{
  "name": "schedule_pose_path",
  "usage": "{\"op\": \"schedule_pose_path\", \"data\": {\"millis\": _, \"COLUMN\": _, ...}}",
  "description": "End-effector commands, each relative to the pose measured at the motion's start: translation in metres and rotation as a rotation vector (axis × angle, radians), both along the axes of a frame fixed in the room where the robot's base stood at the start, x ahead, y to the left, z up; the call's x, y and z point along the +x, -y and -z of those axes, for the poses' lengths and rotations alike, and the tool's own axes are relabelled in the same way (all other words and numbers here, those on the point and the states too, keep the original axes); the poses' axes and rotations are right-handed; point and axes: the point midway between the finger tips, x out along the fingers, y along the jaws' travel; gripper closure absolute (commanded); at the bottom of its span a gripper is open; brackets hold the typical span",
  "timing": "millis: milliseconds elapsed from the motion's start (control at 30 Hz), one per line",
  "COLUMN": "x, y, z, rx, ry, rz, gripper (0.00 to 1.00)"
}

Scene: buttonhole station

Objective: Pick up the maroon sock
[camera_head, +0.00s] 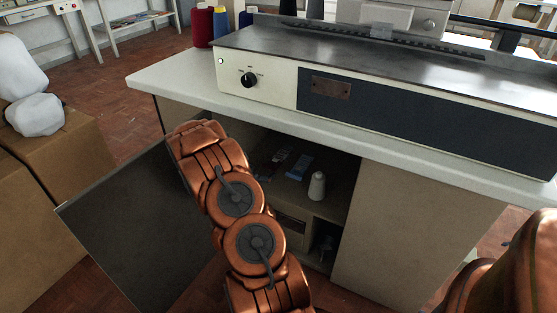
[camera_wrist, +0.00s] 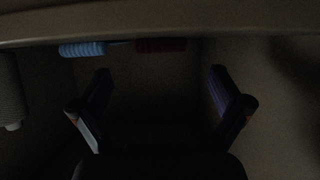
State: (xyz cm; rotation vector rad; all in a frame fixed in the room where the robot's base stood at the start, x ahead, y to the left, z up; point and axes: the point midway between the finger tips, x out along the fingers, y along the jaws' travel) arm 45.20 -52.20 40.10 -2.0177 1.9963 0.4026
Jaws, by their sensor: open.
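In the wrist view, a dark red ribbed piece (camera_wrist: 161,45) lies near the top, partly cut off by an edge above it. Its colour fits the maroon sock, but the view is too dark to make out its full shape. My gripper (camera_wrist: 160,76) is open, with nothing between its two fingers. The dark red piece lies beyond the fingertips, roughly midway between them and apart from them. In the head view my gripper is hidden behind my copper arm at the open cabinet, and I cannot make out the sock there.
A light blue ribbed piece (camera_wrist: 83,49) lies left of the dark red one. A pale cone-shaped object (camera_head: 317,186) stands on the cabinet shelf (camera_head: 331,207). The cabinet door (camera_head: 130,225) hangs open at left. The white worktop (camera_head: 170,78) overhangs the opening. Cardboard boxes (camera_head: 60,155) stand at far left.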

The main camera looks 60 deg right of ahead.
Motion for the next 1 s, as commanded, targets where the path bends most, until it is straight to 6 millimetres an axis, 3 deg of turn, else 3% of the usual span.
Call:
{"op": "schedule_pose_path", "data": {"millis": 433, "x": 0.0, "y": 0.041, "z": 0.019, "rx": 0.0, "ry": 0.002, "rz": 0.004, "gripper": 0.0}}
{"op": "schedule_pose_path", "data": {"millis": 800, "x": -0.001, "y": 0.047, "z": 0.021, "rx": 0.001, "ry": 0.001, "rz": 0.004, "gripper": 0.0}}
{"op": "schedule_pose_path", "data": {"millis": 1000, "x": 0.0, "y": 0.047, "z": 0.02, "rx": 0.0, "ry": 0.001, "rz": 0.004, "gripper": 0.2}}
